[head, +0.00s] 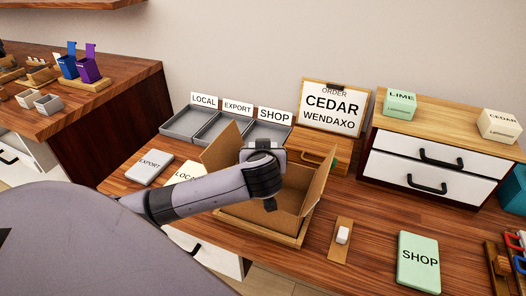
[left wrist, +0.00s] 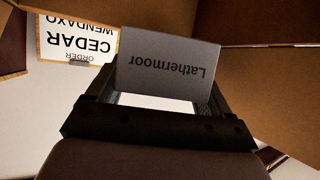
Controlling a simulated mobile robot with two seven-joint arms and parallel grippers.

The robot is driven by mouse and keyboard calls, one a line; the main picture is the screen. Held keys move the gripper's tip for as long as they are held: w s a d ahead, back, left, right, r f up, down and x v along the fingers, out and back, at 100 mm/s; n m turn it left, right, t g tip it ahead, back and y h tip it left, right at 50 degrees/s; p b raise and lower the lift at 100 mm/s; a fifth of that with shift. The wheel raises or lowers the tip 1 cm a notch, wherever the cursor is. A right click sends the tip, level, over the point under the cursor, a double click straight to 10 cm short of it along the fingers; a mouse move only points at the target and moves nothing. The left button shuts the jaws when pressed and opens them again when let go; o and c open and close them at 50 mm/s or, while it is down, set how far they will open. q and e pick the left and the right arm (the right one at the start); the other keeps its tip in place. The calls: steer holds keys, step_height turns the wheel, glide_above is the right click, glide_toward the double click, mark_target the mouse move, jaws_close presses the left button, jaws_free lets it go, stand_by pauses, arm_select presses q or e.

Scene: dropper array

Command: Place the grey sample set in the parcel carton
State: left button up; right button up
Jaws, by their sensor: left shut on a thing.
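The grey sample set (left wrist: 168,65), marked "Lathermoor" and upside down in the left wrist view, is held in my left gripper (left wrist: 155,102). Its lower part is hidden between the jaws. In the head view my left gripper (head: 268,190) is over the open parcel carton (head: 292,200), between its raised flaps; the grey set is mostly hidden there by the gripper. The carton's brown walls also fill the right of the left wrist view (left wrist: 270,75). I cannot tell how deep the set is in the carton. My right gripper is not in view.
Behind the carton stand grey trays (head: 183,123) labelled LOCAL, EXPORT and SHOP, and an order board (head: 334,107) reading CEDAR WENDAXO. A drawer unit (head: 438,165) is at right.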

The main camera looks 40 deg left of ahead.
arm_select(q)
steer(key=shift+f, duration=0.2)
steer(key=o, duration=1)
steer(key=shift+o, duration=0.2)
steer(key=shift+r, duration=0.2)
steer(key=v, duration=1.2)
steer(key=shift+r+p, duration=0.35)
steer(key=shift+p, duration=0.05)
steer(key=shift+s, duration=0.15)
